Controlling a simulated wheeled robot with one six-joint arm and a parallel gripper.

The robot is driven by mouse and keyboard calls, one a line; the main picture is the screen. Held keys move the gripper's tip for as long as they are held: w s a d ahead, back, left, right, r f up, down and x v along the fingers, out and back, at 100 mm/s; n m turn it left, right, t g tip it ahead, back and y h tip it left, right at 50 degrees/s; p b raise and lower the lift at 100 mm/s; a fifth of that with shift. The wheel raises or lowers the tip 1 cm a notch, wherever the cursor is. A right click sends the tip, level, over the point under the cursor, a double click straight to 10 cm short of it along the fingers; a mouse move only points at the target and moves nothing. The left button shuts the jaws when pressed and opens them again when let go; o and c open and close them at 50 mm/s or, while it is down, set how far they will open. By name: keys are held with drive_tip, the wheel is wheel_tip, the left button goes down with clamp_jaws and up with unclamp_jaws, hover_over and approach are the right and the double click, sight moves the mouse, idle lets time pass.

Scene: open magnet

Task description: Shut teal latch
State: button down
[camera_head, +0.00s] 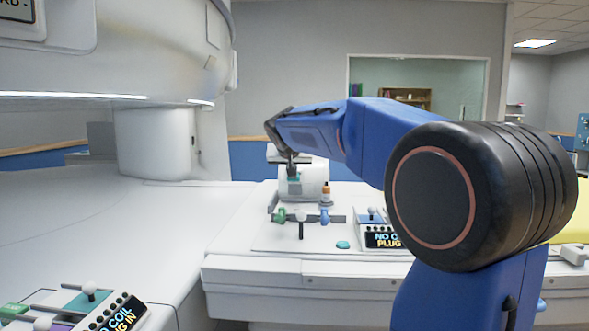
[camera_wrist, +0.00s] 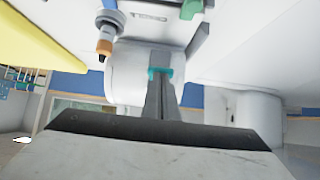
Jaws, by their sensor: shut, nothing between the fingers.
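The teal latch (camera_head: 294,179) is a small teal piece on the front of a white rounded coil housing (camera_head: 313,182) on the table. In the wrist view the teal latch (camera_wrist: 153,73) shows on both sides of my fingertips, its middle hidden behind them. My gripper (camera_head: 291,168) reaches down to the housing from above. In the wrist view my gripper (camera_wrist: 162,76) has its two narrow fingers together with nothing between them. The tips overlap the latch in the picture; I cannot tell whether they touch it. I cannot make out the latch's position clearly.
An orange-topped plug (camera_head: 326,190) stands right beside the housing. A green handle (camera_head: 281,215) and a blue handle (camera_head: 324,215) are in front. A lit display box (camera_head: 380,238) and a teal disc (camera_head: 343,245) lie nearer. The big white magnet (camera_head: 130,50) overhangs the left.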

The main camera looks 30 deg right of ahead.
wheel_tip(320, 180, down, 5)
drive_tip(key=shift+s+f, duration=0.1)
drive_tip(key=shift+w+d+f, duration=0.1)
drive_tip(key=shift+w+f, duration=0.1)
drive_tip(key=shift+f, duration=0.35)
drive_tip(key=shift+w+d+f, duration=0.1)
drive_tip(key=shift+w+f, duration=0.05)
drive_tip(key=shift+f, duration=0.35)
drive_tip(key=shift+w+d+f, duration=0.2)
drive_tip(key=shift+w+f, duration=0.1)
drive_tip(key=shift+f, duration=0.3)
drive_tip(key=shift+r, duration=0.15)
idle(0.4)
drive_tip(key=shift+r, duration=0.7)
